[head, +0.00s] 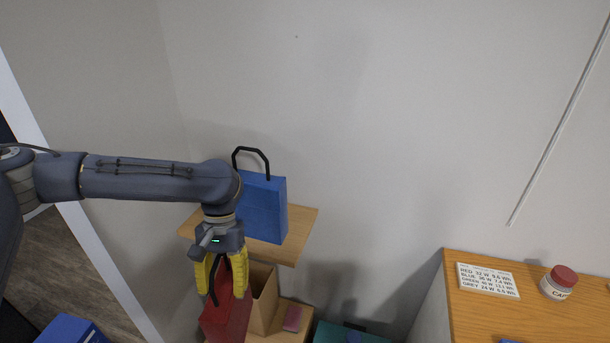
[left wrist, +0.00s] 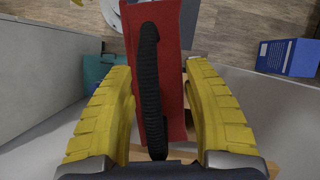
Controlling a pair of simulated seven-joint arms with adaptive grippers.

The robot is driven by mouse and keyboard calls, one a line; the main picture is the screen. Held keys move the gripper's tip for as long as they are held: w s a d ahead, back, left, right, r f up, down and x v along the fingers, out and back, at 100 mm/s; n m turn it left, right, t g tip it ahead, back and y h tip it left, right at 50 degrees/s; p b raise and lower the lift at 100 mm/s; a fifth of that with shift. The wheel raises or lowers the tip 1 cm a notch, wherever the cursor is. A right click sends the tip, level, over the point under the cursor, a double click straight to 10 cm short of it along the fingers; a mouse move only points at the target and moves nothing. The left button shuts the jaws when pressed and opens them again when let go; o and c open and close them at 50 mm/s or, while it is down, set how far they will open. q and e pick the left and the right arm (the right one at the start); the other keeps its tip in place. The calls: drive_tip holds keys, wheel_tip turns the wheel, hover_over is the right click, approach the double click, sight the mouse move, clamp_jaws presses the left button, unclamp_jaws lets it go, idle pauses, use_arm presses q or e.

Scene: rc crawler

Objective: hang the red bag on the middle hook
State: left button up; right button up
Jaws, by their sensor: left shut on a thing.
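The red bag (head: 225,322) is below my left gripper (head: 222,288) in the head view, cut off by the bottom edge. Its black handle (head: 214,284) rises between the yellow fingers. In the left wrist view the black handle (left wrist: 150,85) runs between the two fingers of my left gripper (left wrist: 158,80). The red bag (left wrist: 177,55) shows beyond and beside the handle. My left gripper is shut on the red bag, at its handle. No hook can be made out in either view. My right gripper is not in view.
A blue bag (head: 263,208) with a black handle stands on a wooden wall shelf (head: 304,225) behind the gripper. A cardboard box (head: 268,315) and a teal box (head: 345,333) are below. A wooden counter (head: 540,305) is at right, holding a label card (head: 488,281) and jar (head: 558,283).

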use_arm(q)
drive_tip(key=shift+f, duration=0.1)
drive_tip(key=shift+s+f, duration=0.25)
drive_tip(key=s+d+f+m+y, duration=0.1)
drive_tip(key=s+d+f+m, duration=0.3)
drive_tip(key=s+f, duration=0.8)
drive_tip(key=s+d+f+m+y, duration=0.25)
drive_tip(key=s+d+f, duration=0.4)
drive_tip(key=f, duration=0.95)
drive_tip(key=a+f+m+t, duration=0.2)
drive_tip(key=a+f+m, duration=0.2)
drive_tip(key=f+m, duration=0.2)
drive_tip(key=w+a+r+m+t, duration=0.1)
drive_tip(key=w+a+m+t, duration=0.2)
drive_tip(key=w+a+m, duration=0.4)
drive_tip(key=w+m+y, duration=0.1)
drive_tip(key=w, duration=0.2)
drive_tip(key=shift+a+r, duration=0.3)
drive_tip(key=shift+r, duration=0.05)
drive_tip(key=shift+t, duration=0.3)
